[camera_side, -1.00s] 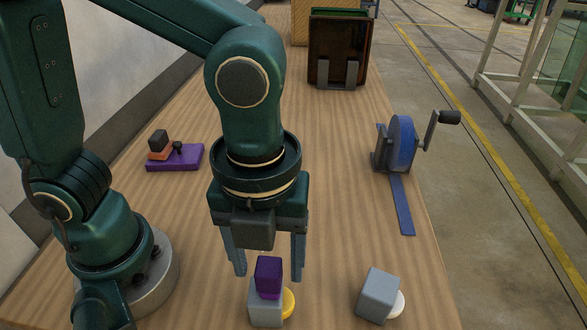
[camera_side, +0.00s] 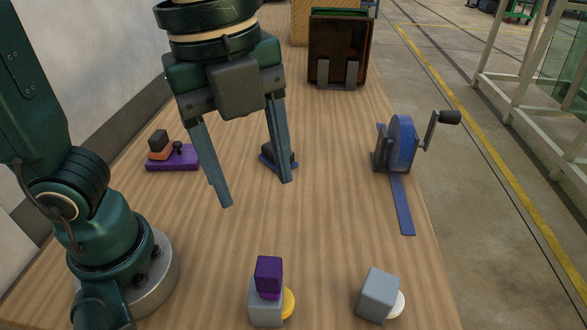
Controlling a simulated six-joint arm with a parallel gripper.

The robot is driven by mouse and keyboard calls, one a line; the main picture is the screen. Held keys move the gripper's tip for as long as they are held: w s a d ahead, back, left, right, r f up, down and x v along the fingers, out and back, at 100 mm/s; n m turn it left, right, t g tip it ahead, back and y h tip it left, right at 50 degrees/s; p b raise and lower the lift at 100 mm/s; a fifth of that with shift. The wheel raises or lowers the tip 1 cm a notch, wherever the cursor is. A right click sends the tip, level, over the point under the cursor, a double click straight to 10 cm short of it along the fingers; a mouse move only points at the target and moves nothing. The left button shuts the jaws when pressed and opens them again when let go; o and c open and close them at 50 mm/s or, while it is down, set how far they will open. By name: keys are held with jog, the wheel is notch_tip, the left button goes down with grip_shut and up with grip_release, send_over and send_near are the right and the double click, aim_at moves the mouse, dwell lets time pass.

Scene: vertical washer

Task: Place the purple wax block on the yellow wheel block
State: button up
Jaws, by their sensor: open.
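The purple wax block (camera_side: 268,276) sits on top of a grey block with a yellow wheel (camera_side: 288,302) at its right side, near the front edge of the table. This yellow wheel block (camera_side: 265,312) stands on the wood, and the purple block looks upright on it. My gripper (camera_side: 256,195) is open and empty, up and behind the stack, with its two fingers spread and pointing down. Nothing is between the fingers.
A grey block with a white wheel (camera_side: 378,294) stands to the right. A blue wheel with a crank (camera_side: 402,143) is at the right edge. A purple base with an orange and black piece (camera_side: 172,158) is at left. A small dark blue object (camera_side: 268,160) is partly behind my finger.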

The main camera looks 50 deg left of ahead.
jog(key=a+f+n+t, duration=0.4)
jog(key=a+n, duration=0.6)
jog(key=n, duration=1)
jog(key=shift+a+f+n+t+y, duration=0.3)
jog(key=shift+f+n, duration=0.1)
jog(key=shift+f, duration=0.1)
